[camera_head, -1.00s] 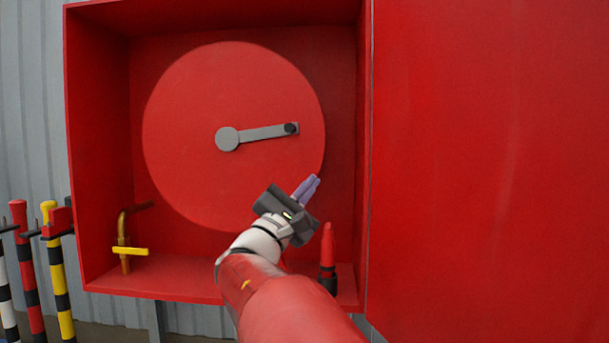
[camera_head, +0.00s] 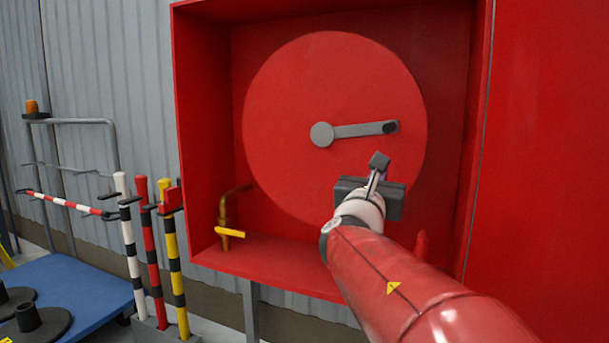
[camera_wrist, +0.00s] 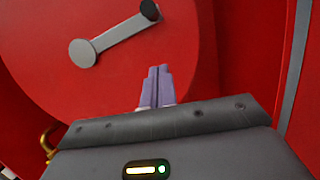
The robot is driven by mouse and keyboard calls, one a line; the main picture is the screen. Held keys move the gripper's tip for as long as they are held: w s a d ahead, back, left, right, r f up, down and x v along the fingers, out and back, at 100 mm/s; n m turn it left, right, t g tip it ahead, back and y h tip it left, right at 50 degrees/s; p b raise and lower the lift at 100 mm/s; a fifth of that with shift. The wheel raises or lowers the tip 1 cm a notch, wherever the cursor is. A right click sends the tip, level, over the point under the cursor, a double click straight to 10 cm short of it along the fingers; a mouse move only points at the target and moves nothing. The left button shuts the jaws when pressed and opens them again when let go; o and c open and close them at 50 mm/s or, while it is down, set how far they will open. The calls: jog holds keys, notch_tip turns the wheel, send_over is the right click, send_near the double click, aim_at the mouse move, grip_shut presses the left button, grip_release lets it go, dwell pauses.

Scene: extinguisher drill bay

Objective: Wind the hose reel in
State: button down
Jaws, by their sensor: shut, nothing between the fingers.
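The hose reel (camera_head: 300,90) is a large red disc inside an open red cabinet. Its grey crank arm (camera_head: 358,131) runs from a round hub at the disc's centre to a dark knob (camera_head: 390,127) on the right. My gripper (camera_head: 379,160) is in front of the disc, below the knob and apart from it. In the wrist view, the two pale purple fingers (camera_wrist: 157,72) are together with nothing between them. The crank (camera_wrist: 118,34) and knob (camera_wrist: 149,10) show beyond the fingertips, towards the top. No hose on the reel is visible.
A brass valve with a yellow handle (camera_head: 230,232) stands at the cabinet's lower left. Striped posts (camera_head: 150,250) and a blue platform (camera_head: 75,290) are left of the cabinet. The cabinet's right side is a large red panel (camera_head: 550,120).

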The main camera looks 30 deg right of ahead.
aim_at(385, 145)
jog(key=w+d+r, duration=0.1)
jog(key=w+d+r+p, duration=0.1)
jog(key=r, duration=0.1)
jog(key=d+r+p, duration=0.1)
jog(key=r, duration=0.1)
jog(key=shift+w+d+r, duration=0.1)
jog(key=shift+w+d, duration=0.2)
jog(key=shift+w, duration=0.1)
